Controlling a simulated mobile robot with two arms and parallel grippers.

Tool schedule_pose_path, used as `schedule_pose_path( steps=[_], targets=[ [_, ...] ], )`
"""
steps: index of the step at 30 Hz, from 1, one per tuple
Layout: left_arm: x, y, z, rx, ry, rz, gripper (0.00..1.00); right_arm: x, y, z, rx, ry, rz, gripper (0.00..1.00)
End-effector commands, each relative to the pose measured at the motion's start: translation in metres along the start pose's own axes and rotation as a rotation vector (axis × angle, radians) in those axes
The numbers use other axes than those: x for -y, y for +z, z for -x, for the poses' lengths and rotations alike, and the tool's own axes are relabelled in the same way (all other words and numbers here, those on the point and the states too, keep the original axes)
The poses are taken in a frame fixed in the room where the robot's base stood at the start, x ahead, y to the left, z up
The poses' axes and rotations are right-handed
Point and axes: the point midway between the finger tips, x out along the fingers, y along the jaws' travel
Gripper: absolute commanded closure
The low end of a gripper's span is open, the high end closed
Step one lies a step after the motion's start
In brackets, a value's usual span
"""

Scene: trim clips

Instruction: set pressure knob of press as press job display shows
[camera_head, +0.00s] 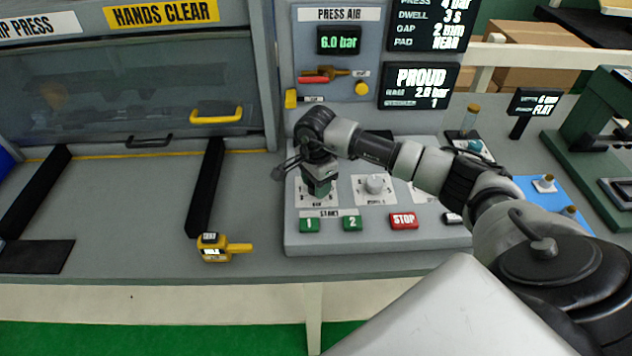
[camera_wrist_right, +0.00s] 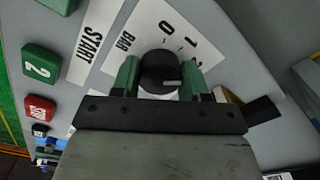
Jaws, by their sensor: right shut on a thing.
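The pressure knob (camera_wrist_right: 158,68) is black with a light mark, on a white dial plate (camera_wrist_right: 150,35) lettered BAR with 0 and 1 visible. My right gripper (camera_wrist_right: 158,76) is shut on it, a green finger on each side. In the head view my right gripper (camera_head: 319,188) points down over the leftmost dial of the press panel (camera_head: 375,240) and hides the knob. The press job display (camera_head: 427,22) is cut off at the top; it reads PRESS 4 bar, DWELL 3 s, GAP 2 mm. My left gripper is not in view.
Green buttons 1 (camera_head: 309,225) and 2 (camera_head: 352,223) and a red STOP button (camera_head: 404,221) sit in front of the dials. A second dial (camera_head: 375,186) is to the right. A PRESS AIR readout (camera_head: 339,41) shows 6.0 bar. A yellow tool (camera_head: 213,247) lies left of the panel.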

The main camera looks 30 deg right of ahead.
Motion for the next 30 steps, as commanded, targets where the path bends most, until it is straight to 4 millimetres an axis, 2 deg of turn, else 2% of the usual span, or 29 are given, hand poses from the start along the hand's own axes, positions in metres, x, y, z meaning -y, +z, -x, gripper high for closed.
schedule_pose_path(
  steps=[11, 30],
  targets=[
    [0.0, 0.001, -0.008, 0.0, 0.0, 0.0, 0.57, 0.0, 0.0, -0.001, 0.0, -0.001, -0.118, 0.79],
    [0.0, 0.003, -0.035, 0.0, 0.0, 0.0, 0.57, 0.001, -0.001, -0.001, 0.0, -0.002, -0.697, 0.79]
  ],
)
